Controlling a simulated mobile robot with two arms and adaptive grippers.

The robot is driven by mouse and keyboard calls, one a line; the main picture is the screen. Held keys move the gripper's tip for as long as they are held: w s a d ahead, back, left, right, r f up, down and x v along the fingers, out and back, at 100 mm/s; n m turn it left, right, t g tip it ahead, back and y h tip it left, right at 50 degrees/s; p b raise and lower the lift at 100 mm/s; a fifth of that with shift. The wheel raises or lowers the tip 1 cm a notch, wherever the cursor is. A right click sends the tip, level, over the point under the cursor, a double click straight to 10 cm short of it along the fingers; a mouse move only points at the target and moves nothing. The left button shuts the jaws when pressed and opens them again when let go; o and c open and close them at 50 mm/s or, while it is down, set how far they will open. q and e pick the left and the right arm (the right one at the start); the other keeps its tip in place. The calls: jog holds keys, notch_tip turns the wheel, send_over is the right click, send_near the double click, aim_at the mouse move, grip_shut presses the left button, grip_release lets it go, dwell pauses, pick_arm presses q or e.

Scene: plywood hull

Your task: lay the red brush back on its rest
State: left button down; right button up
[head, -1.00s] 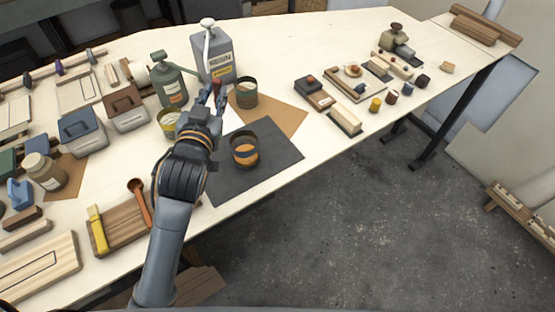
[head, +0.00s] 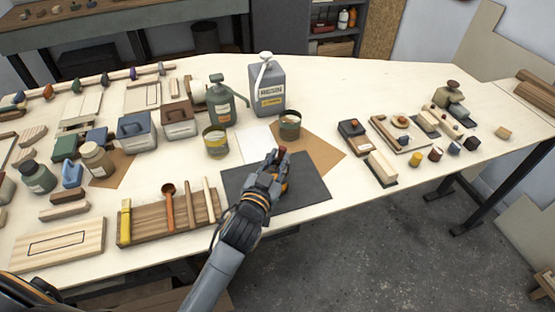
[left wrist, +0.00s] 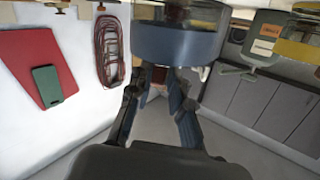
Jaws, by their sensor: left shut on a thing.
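My left gripper (head: 274,165) is shut on the red brush (head: 283,152). Only a small dark-red part of the brush shows above the fingers; its bristles are hidden. The gripper is over the dark mat (head: 312,192), in front of an orange-banded tin that it mostly hides. In the left wrist view a small reddish bit (left wrist: 155,92) shows between the fingers. A wooden board (head: 150,225), which looks like the brush rest, lies left of the gripper. It bears a yellow-handled brush (head: 126,222), an orange-brown spoon-like tool (head: 169,207) and pale sticks. My right gripper is not in view.
Open tins stand behind the mat, one yellowish (head: 216,145), one dark (head: 289,128). A green pump bottle (head: 224,108) and the grey resin can (head: 269,98) stand farther back. Wooden blocks and small pots are at right. The table's front edge is close below the board and mat.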

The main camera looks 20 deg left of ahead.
pick_arm(q)
jog(key=shift+f, duration=0.1)
jog(key=c, duration=1.7)
grip_release()
jog(key=o, duration=0.4)
jog(key=shift+o, duration=0.4)
jog(key=shift+a, duration=0.1)
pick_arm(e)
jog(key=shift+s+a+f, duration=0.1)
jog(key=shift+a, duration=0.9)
